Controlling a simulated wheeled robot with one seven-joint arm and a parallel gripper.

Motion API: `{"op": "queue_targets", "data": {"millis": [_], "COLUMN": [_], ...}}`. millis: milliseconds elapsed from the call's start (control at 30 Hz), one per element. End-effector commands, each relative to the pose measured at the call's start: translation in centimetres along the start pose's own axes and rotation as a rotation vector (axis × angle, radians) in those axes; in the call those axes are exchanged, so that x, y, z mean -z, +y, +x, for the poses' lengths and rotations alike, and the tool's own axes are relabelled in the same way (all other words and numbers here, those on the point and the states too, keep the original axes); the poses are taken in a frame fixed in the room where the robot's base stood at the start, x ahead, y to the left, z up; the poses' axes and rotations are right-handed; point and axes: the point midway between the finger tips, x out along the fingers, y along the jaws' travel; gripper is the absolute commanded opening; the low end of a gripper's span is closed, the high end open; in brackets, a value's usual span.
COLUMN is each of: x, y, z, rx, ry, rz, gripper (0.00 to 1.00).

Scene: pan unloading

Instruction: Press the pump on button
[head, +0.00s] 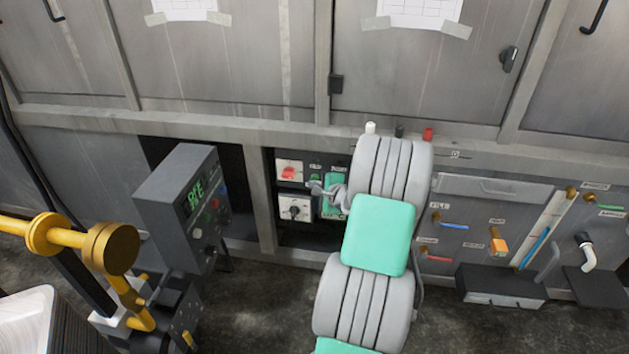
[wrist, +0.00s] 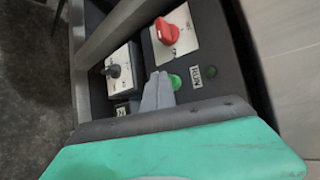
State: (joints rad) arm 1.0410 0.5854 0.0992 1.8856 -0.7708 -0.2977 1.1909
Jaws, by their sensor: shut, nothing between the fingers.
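A green round button (wrist: 175,82) shows in the wrist view, with a label reading RUN (wrist: 203,76) beside it. My gripper (wrist: 158,82) is shut and empty, its grey fingertips pointing at the dark panel right beside the button and overlapping its left edge in the picture. I cannot tell whether they touch the button or the panel. In the head view my gripper (head: 314,188) reaches into the recessed control panel (head: 310,223). The button is small there, near the top of the panel.
A red rotary switch (wrist: 168,30) and a black rotary switch (wrist: 116,71) sit on plates close to the button. A grey box with a green display (head: 193,197) stands left of the recess. Several valves and a drawer box (head: 500,285) are on the right.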

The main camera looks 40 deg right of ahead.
Motion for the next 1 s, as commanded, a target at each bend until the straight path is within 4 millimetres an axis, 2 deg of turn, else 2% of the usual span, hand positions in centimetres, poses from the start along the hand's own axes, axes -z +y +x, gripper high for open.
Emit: {"op": "queue_targets", "data": {"millis": [767, 1000], "x": [0.35, -0.03], "y": [-0.34, -0.04], "z": [0.47, -0.11], "rx": [0.0, -0.001], "ry": [0.0, 0.0], "rz": [0.0, 0.0], "gripper": [0.0, 0.0]}}
